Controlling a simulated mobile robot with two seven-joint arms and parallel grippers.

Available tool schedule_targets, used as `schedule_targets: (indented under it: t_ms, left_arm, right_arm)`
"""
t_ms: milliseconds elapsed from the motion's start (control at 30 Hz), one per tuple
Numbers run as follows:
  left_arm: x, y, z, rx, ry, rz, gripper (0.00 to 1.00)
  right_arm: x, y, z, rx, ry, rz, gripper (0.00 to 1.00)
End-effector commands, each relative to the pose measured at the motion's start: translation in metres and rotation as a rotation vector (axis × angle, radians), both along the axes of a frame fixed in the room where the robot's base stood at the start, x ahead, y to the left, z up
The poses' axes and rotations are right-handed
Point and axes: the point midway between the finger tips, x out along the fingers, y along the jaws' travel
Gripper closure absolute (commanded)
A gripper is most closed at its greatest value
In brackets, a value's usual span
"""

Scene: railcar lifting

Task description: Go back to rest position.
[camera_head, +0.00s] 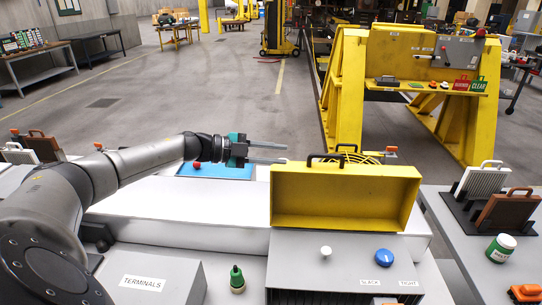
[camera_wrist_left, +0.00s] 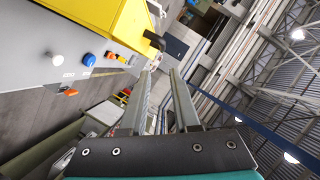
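My left arm comes in from the left in the head view. My left gripper (camera_head: 268,153) is held level above the white bench top, just left of the yellow box (camera_head: 345,200). Its two fingers are parallel with a gap between them and nothing in it. The left wrist view shows the same open, empty fingers (camera_wrist_left: 163,88), with the yellow box (camera_wrist_left: 95,25) at upper left. My right gripper does not show in either view.
The yellow box stands on a grey unit (camera_head: 345,255) with a white knob (camera_head: 326,252) and a blue knob (camera_head: 384,256). A green bottle (camera_head: 237,280) stands beside the TERMINALS box (camera_head: 150,282). A side table with a white-lidded jar (camera_head: 501,248) is at right. A yellow stand (camera_head: 345,90) is behind.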

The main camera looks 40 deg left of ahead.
Motion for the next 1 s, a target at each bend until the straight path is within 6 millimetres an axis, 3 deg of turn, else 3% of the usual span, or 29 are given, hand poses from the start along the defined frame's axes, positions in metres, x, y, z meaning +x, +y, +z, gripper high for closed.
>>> schedule_targets:
  t_ms: [200, 800, 867, 1000]
  left_arm:
    - [-0.009, 0.006, 0.003, 0.0, 0.0, -0.002, 0.7]
    - [-0.009, 0.006, 0.003, -0.001, -0.001, -0.001, 0.7]
    - [-0.008, 0.002, 0.001, -0.007, -0.002, 0.003, 0.7]
    - [0.0, -0.026, -0.019, -0.052, -0.01, 0.042, 0.7]
  right_arm:
    - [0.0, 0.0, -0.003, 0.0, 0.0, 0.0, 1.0]
    - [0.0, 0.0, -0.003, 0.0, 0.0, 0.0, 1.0]
    - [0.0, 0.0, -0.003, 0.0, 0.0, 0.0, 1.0]
    - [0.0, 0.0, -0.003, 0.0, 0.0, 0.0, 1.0]
